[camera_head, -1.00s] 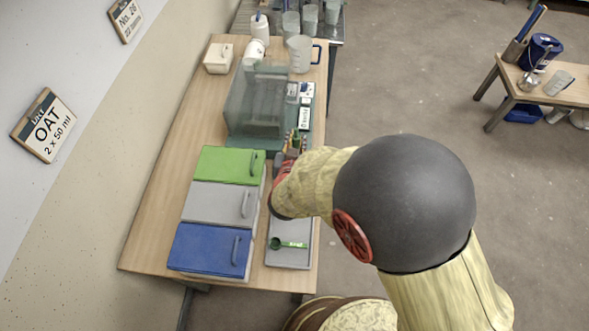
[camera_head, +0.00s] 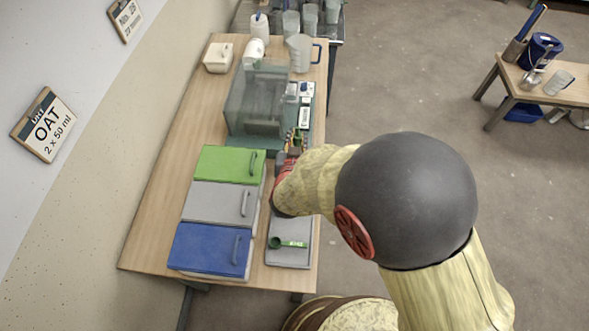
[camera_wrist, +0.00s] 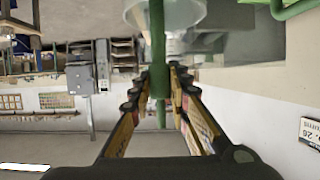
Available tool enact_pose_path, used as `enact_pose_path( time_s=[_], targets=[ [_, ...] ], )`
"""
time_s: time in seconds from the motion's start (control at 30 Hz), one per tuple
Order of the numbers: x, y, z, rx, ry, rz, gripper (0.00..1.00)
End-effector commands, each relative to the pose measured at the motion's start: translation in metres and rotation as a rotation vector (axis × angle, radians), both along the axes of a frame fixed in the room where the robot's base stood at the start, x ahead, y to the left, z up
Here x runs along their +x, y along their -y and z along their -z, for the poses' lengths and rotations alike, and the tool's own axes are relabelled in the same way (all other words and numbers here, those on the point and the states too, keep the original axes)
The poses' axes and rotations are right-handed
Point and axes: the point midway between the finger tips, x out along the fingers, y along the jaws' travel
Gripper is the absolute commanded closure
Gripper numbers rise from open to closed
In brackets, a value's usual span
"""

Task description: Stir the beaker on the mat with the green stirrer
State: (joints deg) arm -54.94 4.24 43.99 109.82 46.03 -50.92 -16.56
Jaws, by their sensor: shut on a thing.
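My gripper (camera_wrist: 158,80) is shut on the green stirrer (camera_wrist: 158,45), whose rod runs between the fingers in the wrist view. A clear beaker-like vessel (camera_wrist: 190,14) shows at the top of that view, behind or around the rod; I cannot tell which. In the head view my arm hides most of my gripper, and a small green piece (camera_head: 298,136) shows just beyond it. A grey mat or tray (camera_head: 289,259) lies at the table's near right, with a green scoop (camera_head: 289,243) on it. No beaker shows clearly on its visible part.
Green, grey and blue lidded boxes (camera_head: 208,249) stand left of my arm. A clear-walled enclosure (camera_head: 256,103) stands beyond them. A jug with a blue handle (camera_head: 299,55) and white containers stand at the far end. Bare table runs along the left edge.

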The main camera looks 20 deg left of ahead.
Motion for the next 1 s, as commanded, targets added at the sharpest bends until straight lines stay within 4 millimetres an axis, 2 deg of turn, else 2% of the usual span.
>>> enact_pose_path(
  time_s=[0.33, 0.7, 1.0],
  targets=[
    [-0.001, -0.001, -0.001, 0.001, 0.001, -0.002, 1.00],
    [-0.021, -0.011, -0.001, 0.000, 0.001, -0.002, 1.00],
    [-0.020, -0.011, -0.001, 0.001, 0.001, -0.001, 1.00]
  ],
)
